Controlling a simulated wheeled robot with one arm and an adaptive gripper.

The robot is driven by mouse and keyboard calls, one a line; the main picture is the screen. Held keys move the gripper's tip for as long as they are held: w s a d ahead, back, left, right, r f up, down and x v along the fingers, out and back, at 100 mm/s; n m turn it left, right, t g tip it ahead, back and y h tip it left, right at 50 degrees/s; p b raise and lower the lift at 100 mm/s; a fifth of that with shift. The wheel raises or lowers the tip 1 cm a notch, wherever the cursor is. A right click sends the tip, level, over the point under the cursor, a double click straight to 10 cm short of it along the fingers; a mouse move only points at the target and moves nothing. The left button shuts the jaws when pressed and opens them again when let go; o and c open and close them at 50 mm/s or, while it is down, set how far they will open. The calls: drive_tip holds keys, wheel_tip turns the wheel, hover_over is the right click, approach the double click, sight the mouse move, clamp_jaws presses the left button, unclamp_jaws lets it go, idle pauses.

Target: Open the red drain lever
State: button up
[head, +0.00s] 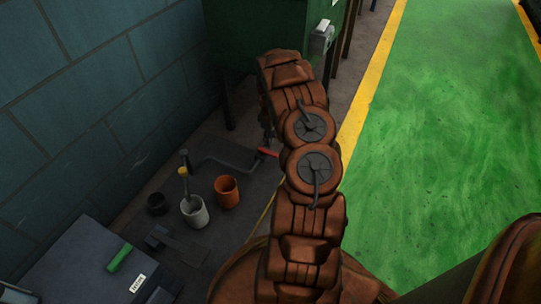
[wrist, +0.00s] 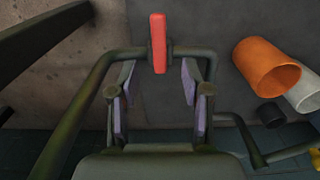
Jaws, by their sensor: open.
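The red drain lever (wrist: 158,43) shows in the wrist view as a short upright bar at top centre, on a dark pipe (wrist: 100,66). In the head view the red lever (head: 268,152) peeks out at the left side of my arm, mostly hidden. My gripper (wrist: 157,75) is open and empty in the wrist view, with its two grey-purple pads apart. The lever lies between and just beyond the fingertips in the picture. No contact is visible, and the depth gap cannot be told. In the head view my arm hides the gripper.
An orange pot (wrist: 266,66) and a pale pot (wrist: 306,92) stand right of the gripper in the wrist view. The head view shows a grey box (head: 75,265), a green cabinet (head: 250,35) and a wall (head: 90,80). The green walkway (head: 430,130) is clear.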

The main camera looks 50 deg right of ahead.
sight(270, 152)
wheel_tip(270, 152, down, 8)
drive_tip(key=b, duration=0.3)
drive_tip(key=shift+d+f, duration=0.1)
drive_tip(key=shift+f, duration=0.15)
drive_tip(key=shift+c, duration=0.2)
clamp_jaws()
idle(0.5)
